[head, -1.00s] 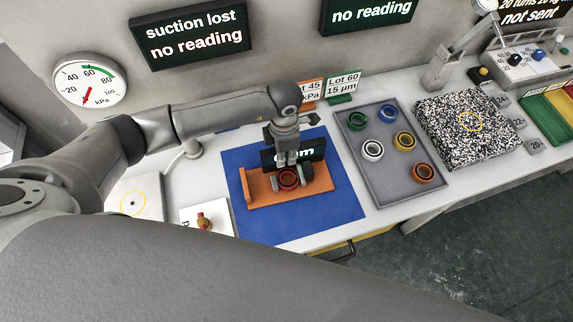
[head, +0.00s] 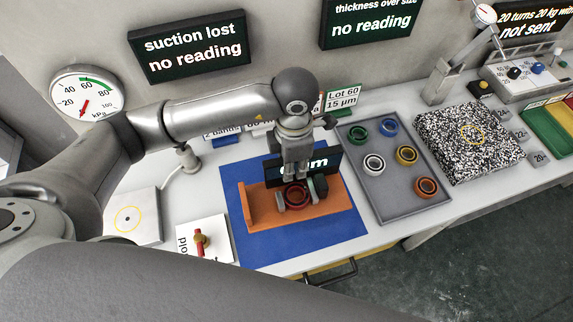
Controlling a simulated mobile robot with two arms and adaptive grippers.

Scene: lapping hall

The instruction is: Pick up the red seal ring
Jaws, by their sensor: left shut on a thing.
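The red seal ring (head: 297,197) is at the orange stand (head: 265,208), which sits on the blue mat (head: 300,244). My left gripper (head: 297,184) comes down from above and is shut on the red seal ring. Its fingers cover part of the ring's upper edge. I cannot tell whether the ring still touches the stand. A dark display behind the fingers is partly hidden by the gripper. My right gripper is not in view.
A grey tray (head: 386,209) to the right holds several coloured rings. A speckled block (head: 465,140) stands beyond it. A white card with a red and brass valve (head: 200,240) lies left of the mat. A gauge (head: 87,92) and dark screens are on the wall.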

